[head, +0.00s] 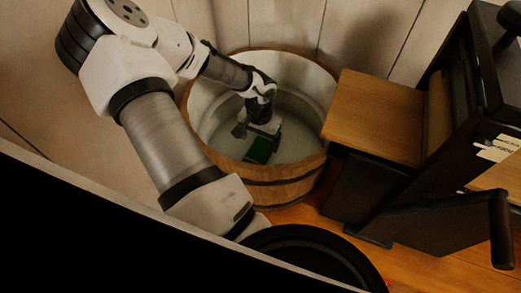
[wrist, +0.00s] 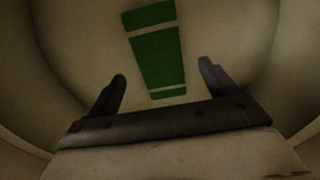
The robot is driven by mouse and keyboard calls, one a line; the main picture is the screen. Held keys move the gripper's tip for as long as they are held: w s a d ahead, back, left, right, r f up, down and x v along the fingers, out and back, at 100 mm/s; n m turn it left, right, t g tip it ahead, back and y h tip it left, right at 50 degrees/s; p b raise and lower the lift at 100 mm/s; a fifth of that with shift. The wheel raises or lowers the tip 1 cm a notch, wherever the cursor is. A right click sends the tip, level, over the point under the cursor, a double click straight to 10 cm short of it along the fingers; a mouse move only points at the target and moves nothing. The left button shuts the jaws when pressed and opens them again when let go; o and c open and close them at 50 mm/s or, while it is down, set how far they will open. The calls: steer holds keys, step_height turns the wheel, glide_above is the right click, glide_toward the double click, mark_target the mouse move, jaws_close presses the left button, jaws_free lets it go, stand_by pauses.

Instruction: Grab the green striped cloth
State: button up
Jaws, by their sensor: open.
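The green striped cloth (head: 260,149) lies inside a round wooden tub (head: 277,175), seen in the head view. In the wrist view the cloth (wrist: 158,55) is a narrow green strip with pale cross stripes, running from the top edge down toward the space between my fingers. My gripper (head: 256,133) reaches down into the tub over the cloth. In the wrist view my gripper (wrist: 163,78) is open, with one finger on each side of the cloth's lower end. Nothing is held. I cannot tell the height of the fingertips above the cloth.
The tub's wall curves around my gripper on all sides. A wooden-topped bench (head: 375,115) with a dark frame stands close against the tub's right side. Pale plank walls (head: 285,25) rise behind the tub. A round black object (head: 310,255) is in front.

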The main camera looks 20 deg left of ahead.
steer(key=shift+w+d+f, duration=0.1)
steer(key=shift+w+f, duration=0.05)
steer(key=shift+f, duration=1.05)
steer(key=shift+w+f, duration=0.1)
steer(key=shift+f, duration=1.05)
steer(key=shift+c, duration=0.4)
steer(key=c, duration=1)
